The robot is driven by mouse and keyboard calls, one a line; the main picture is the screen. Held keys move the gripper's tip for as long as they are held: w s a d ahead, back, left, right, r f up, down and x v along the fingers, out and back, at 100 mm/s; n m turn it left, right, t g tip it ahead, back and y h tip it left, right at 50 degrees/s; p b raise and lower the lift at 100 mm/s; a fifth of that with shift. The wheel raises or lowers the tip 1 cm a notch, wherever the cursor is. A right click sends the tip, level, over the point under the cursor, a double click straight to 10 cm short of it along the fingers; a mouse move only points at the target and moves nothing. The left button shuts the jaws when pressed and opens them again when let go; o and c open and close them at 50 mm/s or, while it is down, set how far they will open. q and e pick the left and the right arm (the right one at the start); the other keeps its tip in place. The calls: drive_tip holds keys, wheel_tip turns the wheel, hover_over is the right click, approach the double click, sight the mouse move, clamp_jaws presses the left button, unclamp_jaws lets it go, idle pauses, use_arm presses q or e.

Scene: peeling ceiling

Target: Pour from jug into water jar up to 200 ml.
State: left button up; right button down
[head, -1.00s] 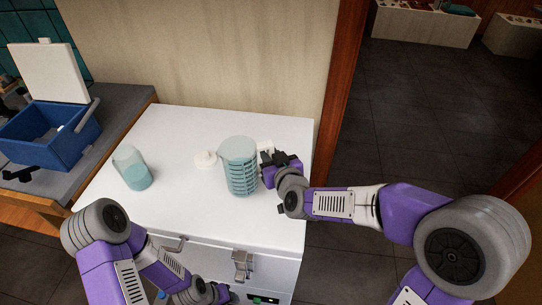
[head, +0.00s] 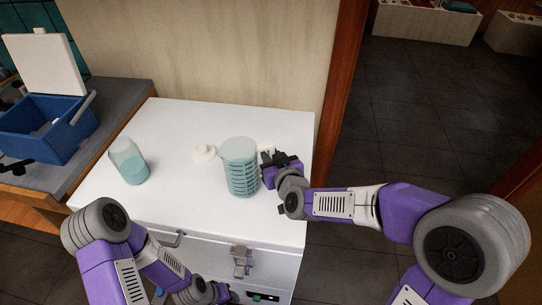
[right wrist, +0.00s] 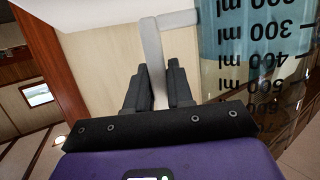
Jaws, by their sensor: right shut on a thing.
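The jug (head: 241,170), clear with dark measuring marks and bluish water, is upright over the right half of the white cabinet top. In the right wrist view the jug (right wrist: 250,45) shows its ml marks upside down. My right gripper (head: 268,168) is shut on the jug's handle, which passes between the black fingers in the right wrist view (right wrist: 158,85). I cannot tell whether the jug touches the top. The water jar (head: 129,163), clear with bluish water in its lower part, stands on the left of the top. My left gripper (head: 222,292) is low at the cabinet's front, its fingers unclear.
A wooden door frame (head: 342,90) rises at the back right.

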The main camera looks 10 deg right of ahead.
drive_tip(key=shift+f+b, duration=0.55)
drive_tip(key=shift+b, duration=0.05)
idle(0.4)
drive_tip(key=c, duration=1.1)
unclamp_jaws()
drive_tip(key=shift+o, duration=0.9)
drive_tip(key=shift+f, duration=0.1)
drive_tip(key=v, duration=0.9)
